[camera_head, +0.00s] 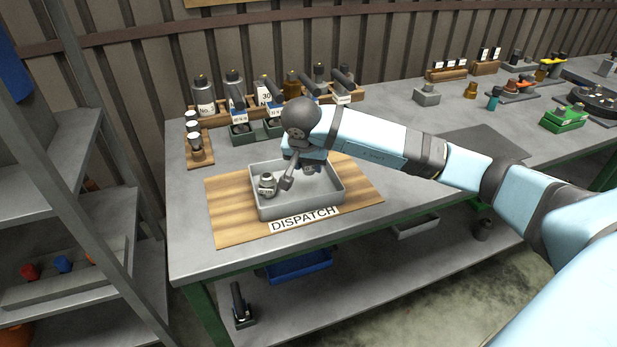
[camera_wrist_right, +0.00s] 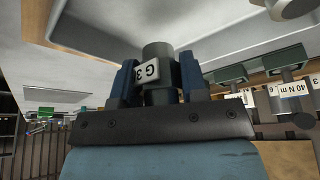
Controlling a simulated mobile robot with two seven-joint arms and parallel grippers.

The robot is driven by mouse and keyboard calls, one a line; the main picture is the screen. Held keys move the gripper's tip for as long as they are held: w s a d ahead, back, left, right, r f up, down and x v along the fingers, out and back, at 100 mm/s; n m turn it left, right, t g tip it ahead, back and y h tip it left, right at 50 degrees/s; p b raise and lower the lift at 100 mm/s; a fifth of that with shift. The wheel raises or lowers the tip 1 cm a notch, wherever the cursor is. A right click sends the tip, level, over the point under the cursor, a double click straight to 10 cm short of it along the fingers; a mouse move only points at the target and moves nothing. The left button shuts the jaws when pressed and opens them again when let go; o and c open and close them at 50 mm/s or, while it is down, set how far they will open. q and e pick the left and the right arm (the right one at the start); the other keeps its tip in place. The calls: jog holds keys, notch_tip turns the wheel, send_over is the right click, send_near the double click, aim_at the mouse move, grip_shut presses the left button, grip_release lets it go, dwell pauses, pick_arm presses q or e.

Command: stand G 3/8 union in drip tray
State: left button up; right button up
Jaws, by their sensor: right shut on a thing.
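My right gripper (camera_head: 298,168) is over the grey tray (camera_head: 345,186), seen from behind the wrist in the head view. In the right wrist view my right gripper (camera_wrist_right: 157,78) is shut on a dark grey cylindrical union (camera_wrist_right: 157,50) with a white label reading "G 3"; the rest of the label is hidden. The tray's pale wall and floor show close beyond it. I cannot tell whether the union touches the tray floor. In the head view the union is mostly hidden by the gripper. My left gripper is not in view.
A silver fitting (camera_head: 267,184) stands in the tray's left part, left of my gripper. The tray sits on a wooden board (camera_head: 228,212) with a DISPATCH label (camera_head: 304,219). Bottles and torque tools (camera_head: 238,105) line the back. Bench (camera_head: 410,190) right of the board is clear.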

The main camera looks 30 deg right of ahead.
aim_at(308, 174)
jog(key=shift+f, duration=2.15)
pick_arm(q)
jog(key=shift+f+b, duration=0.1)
jog(key=shift+b, duration=0.2)
pick_arm(e)
jog(key=shift+f, duration=0.1)
jog(key=o, duration=1)
jog(key=shift+o, duration=0.2)
pick_arm(q)
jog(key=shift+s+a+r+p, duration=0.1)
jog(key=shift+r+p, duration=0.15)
jog(key=shift+p, duration=0.45)
pick_arm(e)
jog(key=v, duration=1.2)
